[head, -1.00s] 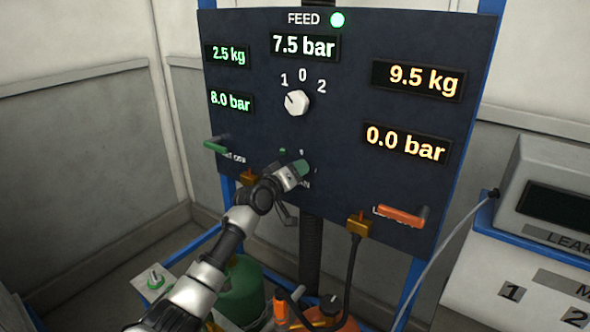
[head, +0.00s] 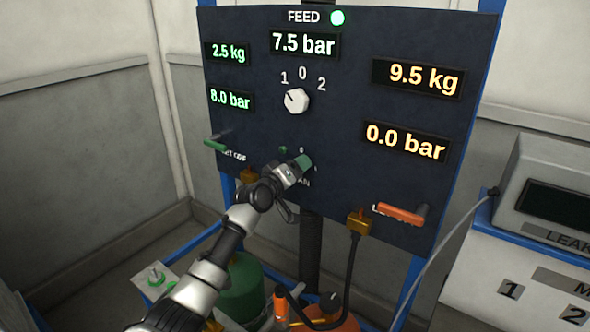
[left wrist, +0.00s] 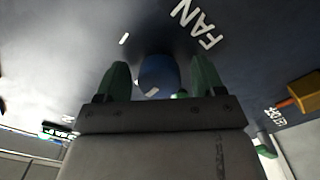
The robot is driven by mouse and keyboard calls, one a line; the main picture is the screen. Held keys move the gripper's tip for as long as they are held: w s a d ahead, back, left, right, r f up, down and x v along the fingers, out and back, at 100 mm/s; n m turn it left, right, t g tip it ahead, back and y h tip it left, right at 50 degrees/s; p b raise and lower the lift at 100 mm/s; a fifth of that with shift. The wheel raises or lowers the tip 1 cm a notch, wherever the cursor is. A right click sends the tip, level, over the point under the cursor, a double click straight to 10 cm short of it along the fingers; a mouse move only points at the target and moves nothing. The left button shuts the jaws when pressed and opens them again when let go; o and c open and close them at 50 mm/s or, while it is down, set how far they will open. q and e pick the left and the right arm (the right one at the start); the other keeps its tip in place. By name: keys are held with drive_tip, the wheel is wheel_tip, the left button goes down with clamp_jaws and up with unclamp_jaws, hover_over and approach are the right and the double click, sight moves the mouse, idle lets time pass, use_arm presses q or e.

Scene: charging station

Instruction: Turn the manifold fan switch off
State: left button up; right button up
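The fan switch is a dark blue round knob (left wrist: 158,72) on the panel, under a white FAN label (left wrist: 196,24) in the left wrist view. My left gripper (left wrist: 161,80) has its two green fingers apart, one on each side of the knob, with a narrow gap seeming to show on both sides. In the head view my left gripper (head: 294,158) is at the lower middle of the panel and hides the knob. Small white marks show around it. I cannot tell the knob's setting. My right gripper is not in view.
The dark panel (head: 245,60) also carries a white feed selector (head: 296,101), a green handle (head: 216,146) at left and an orange handle (head: 401,215) at right. A green cylinder (head: 241,290) stands below. A leak tester (head: 550,200) is at right.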

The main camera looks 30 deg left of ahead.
use_arm(q)
drive_tip(key=shift+s, duration=0.1)
drive_tip(key=s+a+b, duration=0.1)
drive_tip(key=s, duration=0.9)
drive_tip(key=shift+s+a, duration=0.25)
idle(0.4)
